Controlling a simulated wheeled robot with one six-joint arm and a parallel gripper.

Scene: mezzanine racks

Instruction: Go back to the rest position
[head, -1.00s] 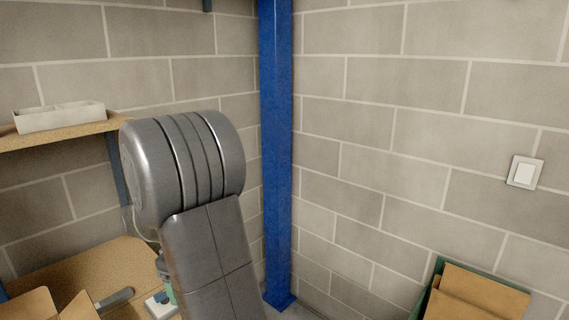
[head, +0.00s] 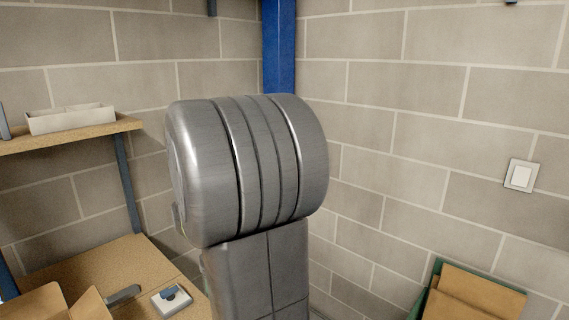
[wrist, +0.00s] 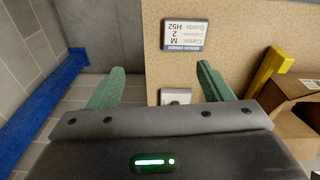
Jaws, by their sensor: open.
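My gripper (wrist: 158,88) shows in the wrist view as two green fingers set wide apart, open with nothing between them. Beyond the fingers is the edge of a tan board bench (wrist: 240,50), with a small grey and white box (wrist: 175,96) on it between the fingertips, apart from them as far as I can tell. My gripper is not visible in the head view, where my grey arm fills the middle.
A bench (head: 100,268) at lower left holds an open carton (head: 40,303) and a small white box (head: 171,300). A shelf (head: 70,139) carries a white tray (head: 72,119). A blue post (head: 279,50) stands in the corner. A green bin (head: 424,300) holds cardboard at lower right.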

